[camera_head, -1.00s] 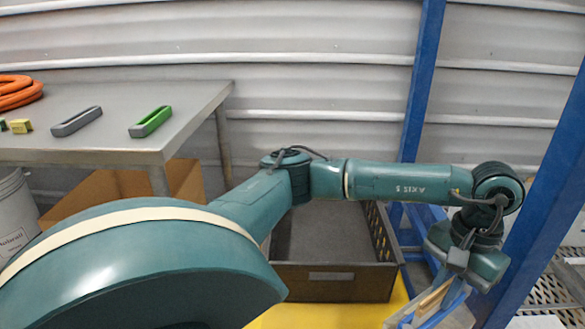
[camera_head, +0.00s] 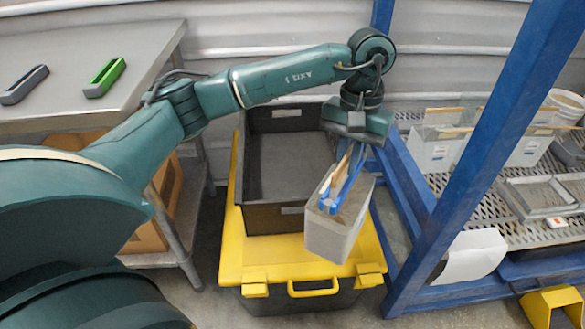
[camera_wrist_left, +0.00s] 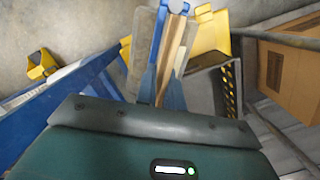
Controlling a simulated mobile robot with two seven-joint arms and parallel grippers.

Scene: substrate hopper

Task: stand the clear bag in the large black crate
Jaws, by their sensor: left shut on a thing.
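My left gripper (camera_head: 337,190) is shut on the top of the clear bag (camera_head: 332,238), which hangs below the blue fingers, slightly tilted, with greyish sides. The bag is in front of the right part of the large black crate (camera_head: 262,219) and overlaps its front right corner in the head view; it is not inside. The crate is open and looks empty, standing on a yellow lid. The left wrist view shows the gripper (camera_wrist_left: 170,75) pinching the bag's pale top edge (camera_wrist_left: 140,50), with the crate (camera_wrist_left: 228,95) to the right. My right gripper is out of view.
The yellow-lidded box (camera_head: 240,262) carries the crate. A blue post (camera_head: 490,140) and perforated rack (camera_head: 490,235) stand right, with similar bags (camera_head: 435,150) and a tray (camera_head: 543,197). At left, a metal table (camera_head: 80,60) holds a green handle (camera_head: 104,77) and a grey one (camera_head: 24,85).

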